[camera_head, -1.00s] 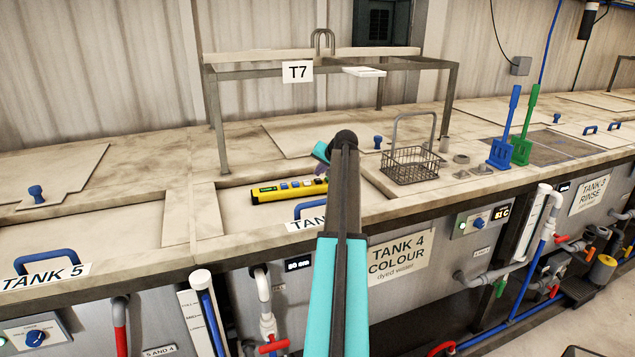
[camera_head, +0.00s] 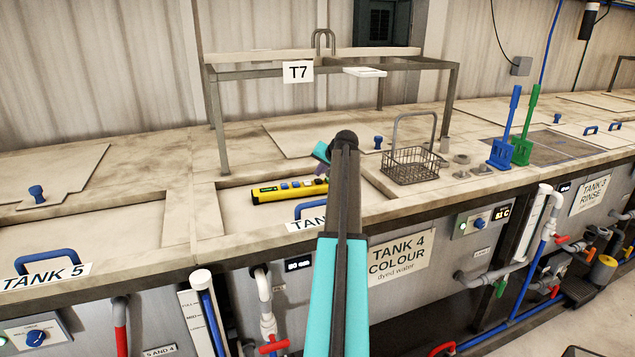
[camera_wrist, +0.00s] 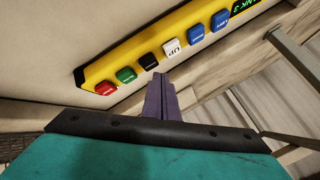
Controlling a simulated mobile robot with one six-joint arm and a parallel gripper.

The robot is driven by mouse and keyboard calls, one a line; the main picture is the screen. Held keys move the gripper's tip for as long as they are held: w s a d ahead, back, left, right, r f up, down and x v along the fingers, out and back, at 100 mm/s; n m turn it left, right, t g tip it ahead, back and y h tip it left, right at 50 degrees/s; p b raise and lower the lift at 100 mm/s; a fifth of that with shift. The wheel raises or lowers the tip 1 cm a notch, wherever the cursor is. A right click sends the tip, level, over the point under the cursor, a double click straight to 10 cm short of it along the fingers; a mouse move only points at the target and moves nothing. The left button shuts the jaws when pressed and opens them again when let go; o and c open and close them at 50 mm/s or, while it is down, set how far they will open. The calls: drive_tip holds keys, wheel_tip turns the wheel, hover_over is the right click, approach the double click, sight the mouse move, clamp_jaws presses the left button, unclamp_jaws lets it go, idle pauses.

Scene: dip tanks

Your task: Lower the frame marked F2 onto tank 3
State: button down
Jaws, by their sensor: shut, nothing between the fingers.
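A yellow control pendant (camera_head: 289,190) lies on the tank top in front of the T7 stand. The wrist view shows its red, green, black, white and blue buttons in a row (camera_wrist: 148,61). The white button (camera_wrist: 171,49) reads UP, and a display (camera_wrist: 247,6) ends in "K 3". My gripper (camera_wrist: 160,78) is shut and empty, its purple fingertips close to the black and white buttons; I cannot tell if they touch. In the head view the gripper (camera_head: 322,170) is partly hidden by my arm. A TANK 3 RINSE sign (camera_head: 594,194) is at far right. No frame marked F2 is seen.
A metal stand (camera_head: 216,125) with a T7 sign (camera_head: 297,72) rises behind the pendant. A wire basket (camera_head: 410,167) and blue (camera_head: 504,140) and green (camera_head: 525,140) paddles stand to the right. Tank lids with blue handles (camera_head: 47,262) line the counter.

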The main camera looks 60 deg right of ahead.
drive_tip(key=shift+f, duration=0.15)
idle(0.5)
drive_tip(key=shift+f, duration=0.3)
